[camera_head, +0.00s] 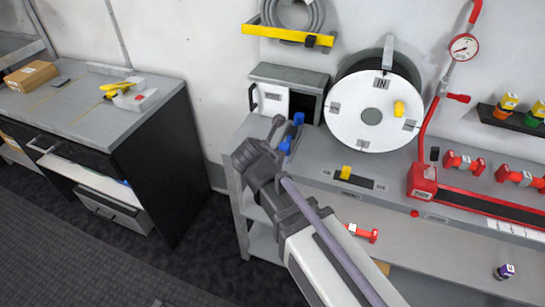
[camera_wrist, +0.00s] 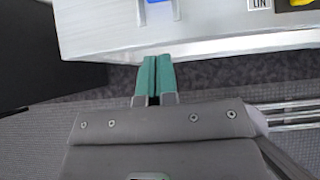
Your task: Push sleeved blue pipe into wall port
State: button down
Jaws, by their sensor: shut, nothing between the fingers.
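A blue piece (camera_head: 291,134), which looks like the blue pipe, lies on the left end of the grey bench in the head view, just beyond my wrist. Part of a blue piece also shows at the top edge of the wrist view (camera_wrist: 160,6). I cannot make out its sleeve. My gripper (camera_wrist: 157,80) is shut and empty in the wrist view, its green fingertips together just short of the bench's front edge and apart from the blue piece. In the head view my arm hides the fingertips. I cannot clearly make out the wall port.
The bench (camera_head: 318,150) carries a grey box (camera_head: 287,89) with an open door, a white reel (camera_head: 371,112), a yellow block (camera_head: 346,172) and red fittings (camera_head: 463,163). A dark cabinet (camera_head: 160,150) stands left, with a floor gap between.

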aim_at(289, 138)
jog(key=b+x, duration=0.5)
jog(key=x, duration=0.3)
jog(key=shift+f, duration=0.3)
jog(key=w, duration=0.1)
jog(key=w+r+p, duration=0.1)
jog(key=shift+w+d, duration=0.3)
jog(key=shift+w, duration=0.05)
jog(key=shift+w+d, duration=0.15)
jog(key=shift+w, duration=0.3)
jog(key=w, duration=0.2)
jog(key=w+d, duration=0.1)
jog(key=w, duration=0.3)
jog(key=shift+d, duration=0.3)
jog(key=shift+s, duration=0.1)
